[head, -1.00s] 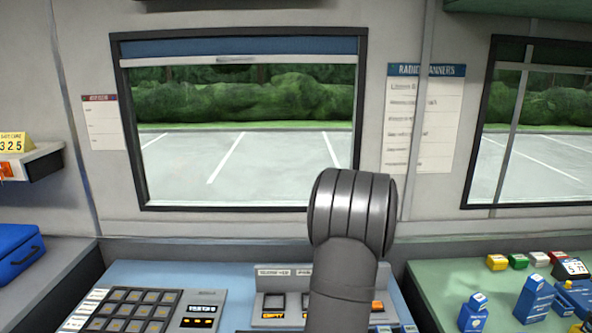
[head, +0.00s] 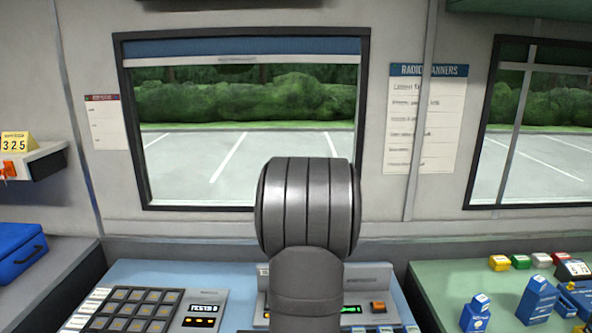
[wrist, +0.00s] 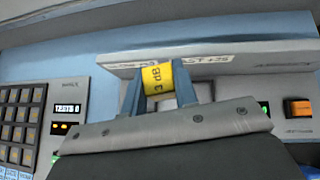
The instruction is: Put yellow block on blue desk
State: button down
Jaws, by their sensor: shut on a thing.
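My gripper (wrist: 160,95) is shut on a yellow block (wrist: 158,77) marked "3 dB" in the wrist view. The block sits between the two blue-grey fingers, in front of a grey panel unit. The blue desk (head: 225,275) is the light blue surface at the bottom of the head view; it also shows in the wrist view (wrist: 62,68). In the head view my own arm hides the gripper and the held block. I cannot tell whether the block touches the unit behind it.
A keypad unit (head: 135,312) stands at the left of the blue desk. A grey panel unit (head: 385,290) stands behind my arm. The green desk (head: 440,280) at right holds blue blocks and several small coloured blocks. A blue case (head: 20,252) lies far left.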

jog(key=shift+n+y, duration=0.7)
jog(key=s, duration=0.1)
jog(key=s+f, duration=0.1)
jog(key=s, duration=0.3)
jog(key=shift+a+f, duration=0.2)
jog(key=shift+a, duration=0.2)
